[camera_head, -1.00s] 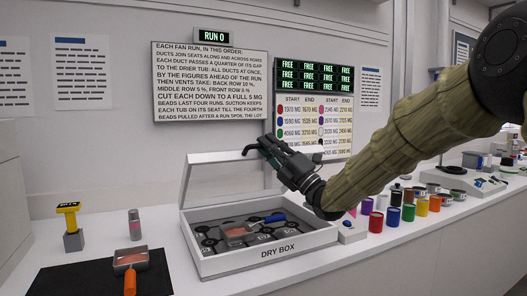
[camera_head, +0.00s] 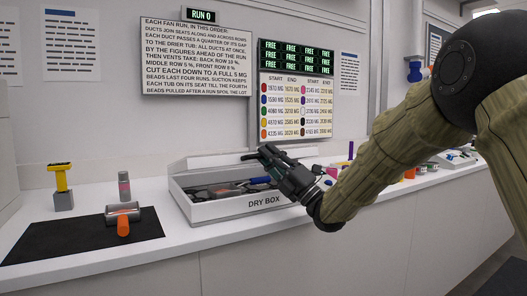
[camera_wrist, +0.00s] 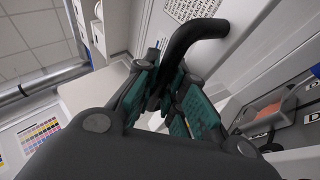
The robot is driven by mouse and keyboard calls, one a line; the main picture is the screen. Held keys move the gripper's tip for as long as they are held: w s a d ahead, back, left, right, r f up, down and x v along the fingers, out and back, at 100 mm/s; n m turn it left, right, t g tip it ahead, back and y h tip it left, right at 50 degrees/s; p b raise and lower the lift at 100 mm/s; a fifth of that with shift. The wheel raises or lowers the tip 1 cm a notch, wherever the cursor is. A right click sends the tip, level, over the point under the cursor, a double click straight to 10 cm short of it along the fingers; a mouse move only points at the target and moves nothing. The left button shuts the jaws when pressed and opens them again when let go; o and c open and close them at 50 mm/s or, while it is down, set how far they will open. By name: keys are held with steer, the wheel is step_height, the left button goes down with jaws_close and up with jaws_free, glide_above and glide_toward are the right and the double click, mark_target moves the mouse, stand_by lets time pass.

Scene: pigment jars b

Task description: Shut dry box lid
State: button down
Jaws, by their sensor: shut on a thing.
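The white dry box (camera_head: 250,206) stands on the counter, its name on the front wall. Its pale lid (camera_head: 215,161) is hinged at the back and partly open, tilted low over the box, with a gap showing the inside. My gripper (camera_head: 265,154) is above the box's right part, shut on the lid's black curved handle. In the wrist view the black handle (camera_wrist: 197,38) sticks out from between the green-padded fingers (camera_wrist: 165,88). The lid also shows there behind the handle, and part of the box inside is at right. The fingers hide part of the handle.
A blue-handled tool (camera_head: 260,180) and dark seats lie inside the box. At left are a black mat (camera_head: 60,240) with an orange-handled roller (camera_head: 123,217), a yellow-topped stamp (camera_head: 61,184) and a small bottle (camera_head: 124,187). Coloured jars stand right, behind my arm.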

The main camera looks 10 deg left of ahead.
steer(key=shift+s+d+f+b, duration=0.15)
steer(key=shift+f+b, duration=0.25)
steer(key=shift+f, duration=0.45)
steer(key=shift+s+d+f+b, duration=0.1)
steer(key=shift+f+b, duration=0.3)
steer(key=shift+f, duration=0.4)
steer(key=shift+s+d+f+b, duration=0.15)
steer(key=shift+f+b, duration=0.25)
steer(key=shift+f, duration=0.45)
steer(key=c, duration=1.8)
jaws_free()
steer(key=shift+a, duration=0.1)
steer(key=shift+o, duration=0.2)
steer(key=v, duration=1.2)
steer(key=shift+c, duration=0.5)
